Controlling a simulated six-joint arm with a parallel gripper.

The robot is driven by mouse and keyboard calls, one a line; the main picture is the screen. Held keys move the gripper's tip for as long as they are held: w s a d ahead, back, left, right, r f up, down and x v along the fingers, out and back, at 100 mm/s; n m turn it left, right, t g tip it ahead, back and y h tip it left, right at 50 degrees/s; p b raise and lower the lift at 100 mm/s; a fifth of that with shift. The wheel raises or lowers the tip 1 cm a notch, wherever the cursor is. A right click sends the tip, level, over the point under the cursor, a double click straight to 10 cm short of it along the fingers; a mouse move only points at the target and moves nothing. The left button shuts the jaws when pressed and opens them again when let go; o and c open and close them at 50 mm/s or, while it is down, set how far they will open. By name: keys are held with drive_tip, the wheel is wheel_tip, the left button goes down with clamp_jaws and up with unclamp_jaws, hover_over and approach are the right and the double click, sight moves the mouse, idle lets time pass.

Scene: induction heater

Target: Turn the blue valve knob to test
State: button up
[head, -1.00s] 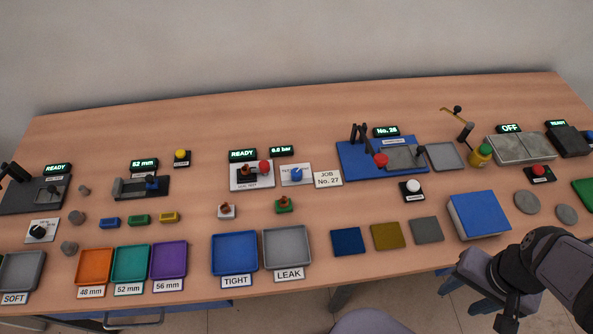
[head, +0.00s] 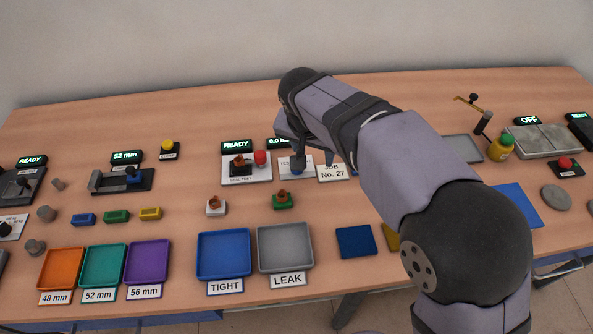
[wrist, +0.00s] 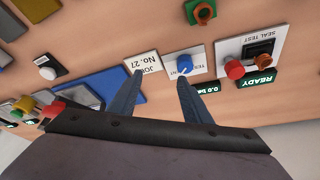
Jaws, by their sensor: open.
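The blue valve knob (wrist: 172,59) sits on a white plate (wrist: 194,59) marked TEST in the wrist view. In the head view my gripper is over this plate (head: 284,171) and largely covers the knob. My gripper (wrist: 160,76) is open and holds nothing. In the wrist view one fingertip is beside the knob and the other is over the JOB No. 27 card. I cannot tell whether the finger touches the knob.
The SEAL TEST fixture (wrist: 232,49) with its red knob (wrist: 235,69) stands close beside the valve plate. The JOB No. 27 card (head: 332,173) is on the other side. Blue TIGHT (head: 224,255) and grey LEAK (head: 285,248) trays lie in front.

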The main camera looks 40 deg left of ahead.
drive_tip(key=s+a, duration=0.3)
drive_tip(key=a, duration=0.1)
drive_tip(key=shift+w+x, duration=0.2)
drive_tip(key=shift+x, duration=3.7)
drive_tip(key=shift+a+r, duration=0.15)
drive_tip(key=shift+a, duration=0.05)
drive_tip(key=c, duration=1.1)
drive_tip(key=shift+o, duration=0.2)
